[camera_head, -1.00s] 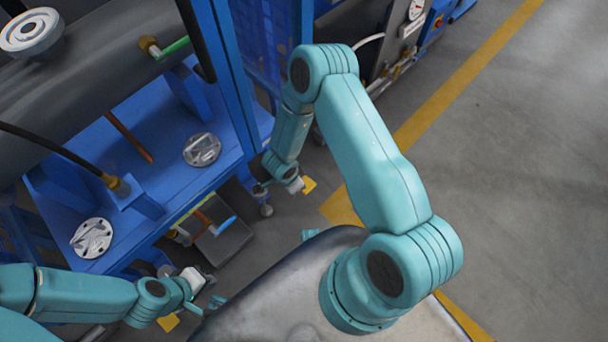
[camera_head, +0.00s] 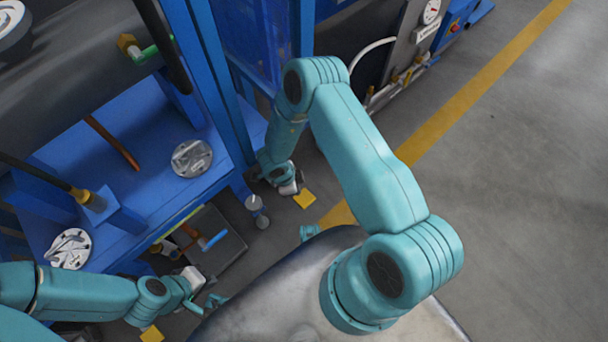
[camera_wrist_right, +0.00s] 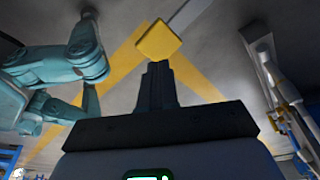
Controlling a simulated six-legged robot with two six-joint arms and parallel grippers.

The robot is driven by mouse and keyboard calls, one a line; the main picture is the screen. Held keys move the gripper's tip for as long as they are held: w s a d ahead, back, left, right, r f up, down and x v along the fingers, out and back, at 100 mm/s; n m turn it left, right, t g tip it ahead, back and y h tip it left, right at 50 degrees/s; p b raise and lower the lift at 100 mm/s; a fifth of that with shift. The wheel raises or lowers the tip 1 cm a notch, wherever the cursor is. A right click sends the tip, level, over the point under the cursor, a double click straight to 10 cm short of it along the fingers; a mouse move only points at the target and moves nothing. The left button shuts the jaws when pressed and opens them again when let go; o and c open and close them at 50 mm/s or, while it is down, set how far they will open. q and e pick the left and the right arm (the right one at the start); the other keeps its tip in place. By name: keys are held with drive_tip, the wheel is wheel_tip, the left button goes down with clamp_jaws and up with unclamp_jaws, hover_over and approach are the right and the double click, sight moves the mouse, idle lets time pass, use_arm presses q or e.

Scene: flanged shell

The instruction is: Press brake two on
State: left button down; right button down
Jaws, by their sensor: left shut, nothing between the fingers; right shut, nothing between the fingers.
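A yellow pad (camera_head: 304,199), which looks like a brake pedal, is low over the floor at the blue frame's near corner, next to a grey caster-like part (camera_head: 257,210). A yellow pad on a grey bar (camera_wrist_right: 159,40) shows in the right wrist view, just beyond my right fingertips. My right gripper (camera_wrist_right: 157,66) is shut and empty; contact with the pad cannot be told. In the head view its fingers are hidden. A second yellow pad (camera_head: 152,334) lies near the bottom left. My left gripper (camera_head: 197,281) is shut and empty above it, to its right. No brake number is readable.
The blue frame (camera_head: 150,180) carries a dark cylinder (camera_head: 80,70) and round metal flanges (camera_head: 192,158). A dark box with a blue-handled part (camera_head: 212,240) sits below its edge. Grey floor (camera_head: 530,190) with a yellow line (camera_head: 470,85) is open on the right.

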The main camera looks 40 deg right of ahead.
drive_tip(key=shift+f, duration=0.1)
drive_tip(key=shift+b+x, duration=0.75)
drive_tip(key=b+x, duration=0.3)
drive_tip(key=x, duration=0.1)
drive_tip(key=shift+f+b, duration=0.2)
drive_tip(key=shift+b, duration=0.2)
drive_tip(key=shift+d+f+b, duration=0.2)
drive_tip(key=shift+f+b, duration=0.25)
drive_tip(key=shift+f, duration=0.05)
